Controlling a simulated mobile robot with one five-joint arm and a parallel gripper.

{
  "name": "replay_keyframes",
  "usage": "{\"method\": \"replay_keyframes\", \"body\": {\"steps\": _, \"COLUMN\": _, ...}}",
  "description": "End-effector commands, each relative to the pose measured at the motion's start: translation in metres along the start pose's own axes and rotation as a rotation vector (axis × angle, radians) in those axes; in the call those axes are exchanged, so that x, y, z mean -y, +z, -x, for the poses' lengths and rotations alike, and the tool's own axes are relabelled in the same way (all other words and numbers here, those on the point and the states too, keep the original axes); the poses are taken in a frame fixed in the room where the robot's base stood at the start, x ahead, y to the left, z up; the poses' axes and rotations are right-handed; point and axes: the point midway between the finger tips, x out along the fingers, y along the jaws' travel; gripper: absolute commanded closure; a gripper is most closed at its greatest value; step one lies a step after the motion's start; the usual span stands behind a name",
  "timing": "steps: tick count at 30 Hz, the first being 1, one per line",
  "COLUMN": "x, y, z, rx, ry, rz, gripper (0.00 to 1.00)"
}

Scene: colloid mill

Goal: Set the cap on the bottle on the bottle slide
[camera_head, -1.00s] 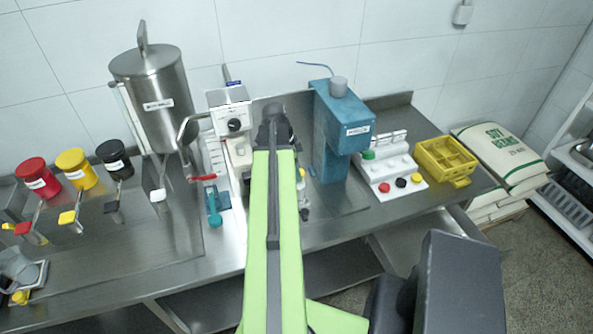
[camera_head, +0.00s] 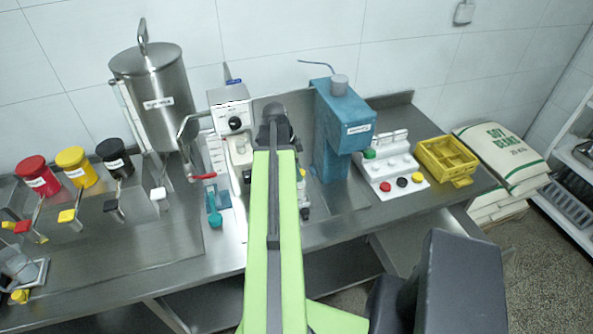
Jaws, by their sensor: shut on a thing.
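My gripper (camera_head: 275,122) is at the far end of my green arm, over the middle of the steel bench. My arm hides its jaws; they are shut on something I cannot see. A small clear vessel, perhaps the bottle, (camera_head: 240,152) shows just left of my arm's end, below a white unit with a black knob. A small dark fixture with yellow parts (camera_head: 304,200) shows just right of my arm; I cannot tell if it belongs to the bottle slide. A white rack (camera_head: 391,165) at the right holds green, red, black and yellow round pieces. No cap on a bottle is visible.
A blue press-like machine (camera_head: 335,125) stands right of my arm. A tall steel tank (camera_head: 155,110) with a curved pipe stands at left. Red, yellow and black canisters (camera_head: 75,167) are further left.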

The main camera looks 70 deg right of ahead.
Motion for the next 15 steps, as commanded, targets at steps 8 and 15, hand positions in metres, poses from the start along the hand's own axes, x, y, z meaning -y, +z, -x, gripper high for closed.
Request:
{"method": "replay_keyframes", "body": {"steps": 8, "x": -0.0001, "y": -0.0002, "z": -0.0005, "rx": 0.0, "ry": 0.0, "rz": -0.001, "gripper": 0.96}}
{"method": "replay_keyframes", "body": {"steps": 15, "x": 0.0, "y": 0.001, "z": -0.0056, "rx": 0.0, "ry": 0.0, "rz": -0.001, "gripper": 0.96}}
